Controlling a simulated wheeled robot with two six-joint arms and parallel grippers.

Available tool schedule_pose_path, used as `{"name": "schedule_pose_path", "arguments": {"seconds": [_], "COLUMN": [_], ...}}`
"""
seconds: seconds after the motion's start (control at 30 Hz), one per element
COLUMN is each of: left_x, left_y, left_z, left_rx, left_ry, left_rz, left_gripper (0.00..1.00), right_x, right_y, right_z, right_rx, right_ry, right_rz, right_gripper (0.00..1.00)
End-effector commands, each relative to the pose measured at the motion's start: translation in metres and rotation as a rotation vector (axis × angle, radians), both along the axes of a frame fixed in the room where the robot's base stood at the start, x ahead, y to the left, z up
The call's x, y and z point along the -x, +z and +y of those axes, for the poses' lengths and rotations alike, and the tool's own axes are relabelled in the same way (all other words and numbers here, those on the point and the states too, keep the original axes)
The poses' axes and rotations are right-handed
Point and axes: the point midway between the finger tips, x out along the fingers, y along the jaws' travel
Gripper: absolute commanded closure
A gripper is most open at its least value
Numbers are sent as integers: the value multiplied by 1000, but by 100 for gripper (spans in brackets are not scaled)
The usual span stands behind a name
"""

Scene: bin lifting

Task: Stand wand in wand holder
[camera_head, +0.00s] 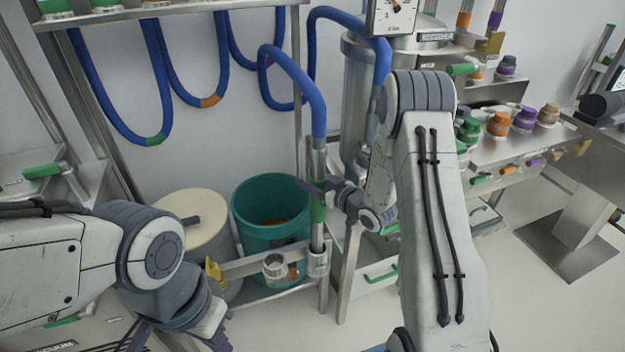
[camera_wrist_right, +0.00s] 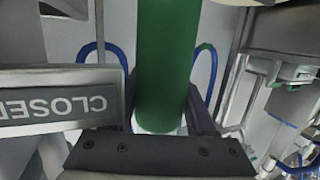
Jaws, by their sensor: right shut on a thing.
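The wand (camera_head: 318,171) is an upright metal tube with a green grip (camera_head: 317,209), joined at its top to a thick blue hose. My right gripper (camera_head: 322,192) is shut on it around the green grip, which also fills the middle of the right wrist view (camera_wrist_right: 166,70). The wand holder (camera_head: 318,264) is a small metal cup on a steel bar, directly below the wand. The wand's lower end meets the cup's mouth in the picture; I cannot tell whether it is inside. My left gripper (camera_head: 178,338) is at the bottom edge, partly cut off, away from the wand.
A teal bin (camera_head: 270,243) with orange-brown contents and a cream lidded drum (camera_head: 190,215) stand behind the bar. A "CLOSED" sign (camera_wrist_right: 60,102) is near the grip. Shelves with jars stand at right.

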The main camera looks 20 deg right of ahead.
Motion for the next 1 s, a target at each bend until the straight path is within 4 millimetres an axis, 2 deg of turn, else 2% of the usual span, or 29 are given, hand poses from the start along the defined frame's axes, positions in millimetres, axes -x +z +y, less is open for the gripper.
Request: {"name": "schedule_pose_path", "arguments": {"seconds": [0.37, 1.0], "left_x": [0, 0], "left_y": [-1, -15], "left_z": [0, 0], "left_rx": [0, 0], "left_ry": [0, 0], "left_rz": [0, 0], "left_gripper": [100, 100], "right_x": [-1, 0], "right_y": [0, -15], "right_z": [0, 0], "right_rx": [-1, -1], "right_ry": [0, 0], "right_rz": [-4, -4], "right_gripper": [100, 100]}}
